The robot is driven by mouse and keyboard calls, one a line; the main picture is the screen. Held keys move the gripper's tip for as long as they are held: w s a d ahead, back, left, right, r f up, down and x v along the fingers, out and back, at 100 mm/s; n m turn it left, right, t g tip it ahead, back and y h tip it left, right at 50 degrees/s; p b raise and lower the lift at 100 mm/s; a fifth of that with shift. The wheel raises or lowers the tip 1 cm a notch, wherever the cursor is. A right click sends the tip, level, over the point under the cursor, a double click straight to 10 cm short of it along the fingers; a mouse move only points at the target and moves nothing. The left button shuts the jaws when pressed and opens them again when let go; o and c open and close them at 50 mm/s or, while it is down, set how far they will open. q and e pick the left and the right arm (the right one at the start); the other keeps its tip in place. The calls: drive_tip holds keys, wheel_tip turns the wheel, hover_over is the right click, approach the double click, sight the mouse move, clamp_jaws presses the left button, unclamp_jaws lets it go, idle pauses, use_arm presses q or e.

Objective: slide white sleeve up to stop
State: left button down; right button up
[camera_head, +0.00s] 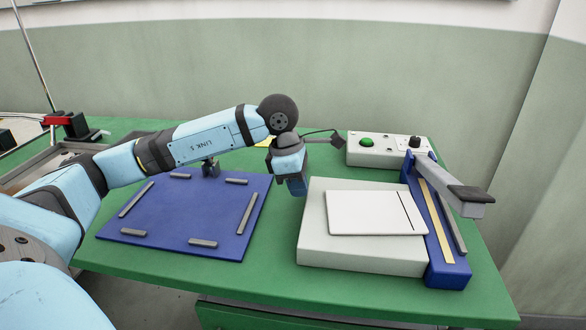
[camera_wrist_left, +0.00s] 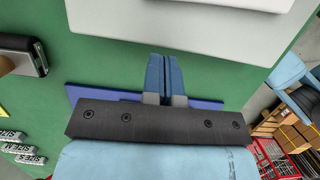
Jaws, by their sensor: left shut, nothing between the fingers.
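My left gripper (camera_head: 297,187) hangs in the middle of the table in the head view, between the blue mat and the white box. In the left wrist view its two blue fingers (camera_wrist_left: 164,62) lie against each other, shut with nothing between them. I cannot make out a white sleeve or its stop in either view. My right gripper is in neither view.
The blue mat (camera_head: 180,245) with grey bars lies left. The white box (camera_head: 340,256) bears a white plate (camera_head: 370,212). Right of it stands a blue fixture (camera_head: 448,270) with a grey arm. A control box (camera_head: 375,154) is behind. Green tabletop (camera_head: 280,285) is clear in front.

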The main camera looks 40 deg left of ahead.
sight(345, 197)
use_arm(q)
drive_tip(key=w+d, duration=0.2)
drive_tip(key=d, duration=0.1)
drive_tip(key=shift+f, duration=0.1)
drive_tip(key=shift+w+d, duration=0.1)
drive_tip(key=shift+d, duration=0.1)
drive_tip(key=shift+d, duration=0.1)
drive_tip(key=w+d, duration=0.2)
drive_tip(key=d, duration=0.1)
drive_tip(key=w+d, duration=0.1)
drive_tip(key=shift+w+d, duration=0.1)
drive_tip(key=shift+d, duration=0.3)
drive_tip(key=shift+a, duration=0.15)
